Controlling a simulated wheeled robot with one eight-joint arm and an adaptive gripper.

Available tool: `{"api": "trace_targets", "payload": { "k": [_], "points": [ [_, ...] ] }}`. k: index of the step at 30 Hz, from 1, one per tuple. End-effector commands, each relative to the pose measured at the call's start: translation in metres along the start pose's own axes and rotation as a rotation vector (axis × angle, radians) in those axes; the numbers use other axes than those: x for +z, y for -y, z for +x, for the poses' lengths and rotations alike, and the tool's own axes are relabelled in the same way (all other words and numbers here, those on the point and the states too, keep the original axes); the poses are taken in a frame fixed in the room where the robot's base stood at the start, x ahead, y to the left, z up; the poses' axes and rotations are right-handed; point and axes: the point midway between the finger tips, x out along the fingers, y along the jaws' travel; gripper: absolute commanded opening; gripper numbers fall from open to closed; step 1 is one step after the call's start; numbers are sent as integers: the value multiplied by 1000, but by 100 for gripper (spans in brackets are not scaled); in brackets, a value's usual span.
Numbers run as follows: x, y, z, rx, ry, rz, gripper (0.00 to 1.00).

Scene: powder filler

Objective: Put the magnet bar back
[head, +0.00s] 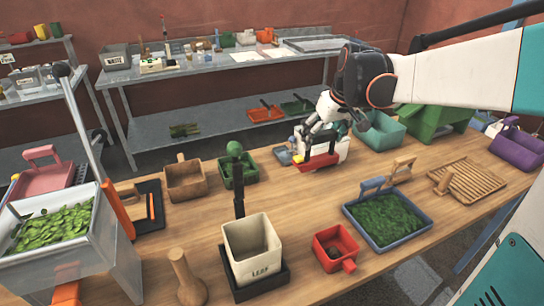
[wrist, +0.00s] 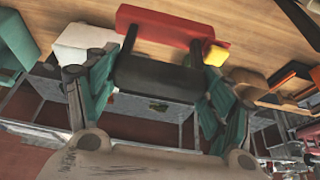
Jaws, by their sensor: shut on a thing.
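The magnet bar (head: 318,162) is a red bar with a yellow end and a black handle. My gripper (head: 322,138) is shut on the black handle, with the red bar below the fingers. In the wrist view the magnet bar (wrist: 175,24) spans the top, and its handle lies between the teal fingers of my gripper (wrist: 158,66). The bar is in front of a white box (head: 337,150), which it and the gripper partly hide. I cannot tell whether the bar touches the table or the box.
A green tray (head: 252,176) and a wooden scoop box (head: 185,181) stand left of the bar. A teal bin (head: 378,138) is to its right. In front are a blue tray of green leaves (head: 425,232), a red scoop (head: 333,238) and a cream bin (head: 252,238). Bare wood (head: 305,205) lies between.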

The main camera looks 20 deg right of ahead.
Motion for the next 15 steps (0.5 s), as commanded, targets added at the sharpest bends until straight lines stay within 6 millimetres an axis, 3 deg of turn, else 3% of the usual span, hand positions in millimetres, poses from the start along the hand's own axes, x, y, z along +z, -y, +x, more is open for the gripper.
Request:
{"api": "trace_targets", "payload": {
  "k": [5,15],
  "points": [
    [11,-6,22,4,0,9,23],
    [42,-6,100,3,0,8,23]
  ]
}}
